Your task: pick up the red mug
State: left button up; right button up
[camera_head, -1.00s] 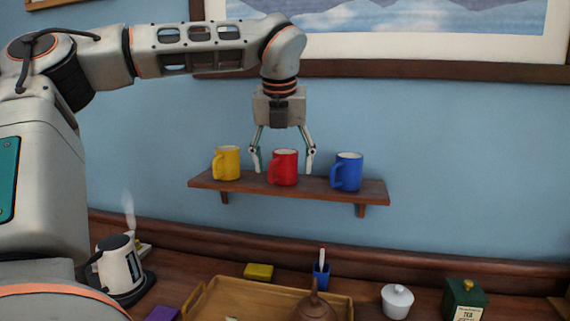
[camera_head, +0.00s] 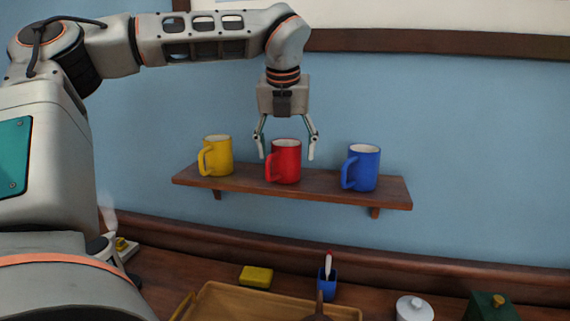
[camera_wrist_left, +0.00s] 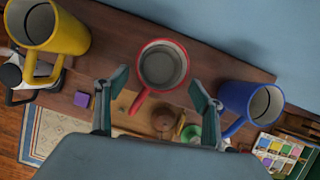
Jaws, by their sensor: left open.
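The red mug (camera_head: 287,163) stands upright on the wall shelf (camera_head: 328,188), between a yellow mug (camera_head: 219,157) and a blue mug (camera_head: 362,168). Its handle points left in the head view. My left gripper (camera_head: 287,154) points down with its fingers open, one on each side of the red mug. The fingers look apart from the mug. In the left wrist view the red mug (camera_wrist_left: 163,66) appears empty, just beyond the open fingertips of my left gripper (camera_wrist_left: 160,88). My right gripper is not in view.
In the wrist view the yellow mug (camera_wrist_left: 62,32) and blue mug (camera_wrist_left: 250,104) flank the gripper. A picture frame (camera_head: 435,44) hangs above. Below are a tray (camera_head: 220,300), a yellow box (camera_head: 256,276), a blue cup (camera_head: 327,285) and a white lidded pot (camera_head: 414,308).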

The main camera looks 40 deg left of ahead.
aim_at(286, 163)
pick_arm(q)
jog(key=p+x, duration=0.1)
jog(key=x, duration=0.4)
jog(key=shift+a, duration=0.15)
jog(key=shift+w, duration=0.1)
jog(key=c, duration=1.4)
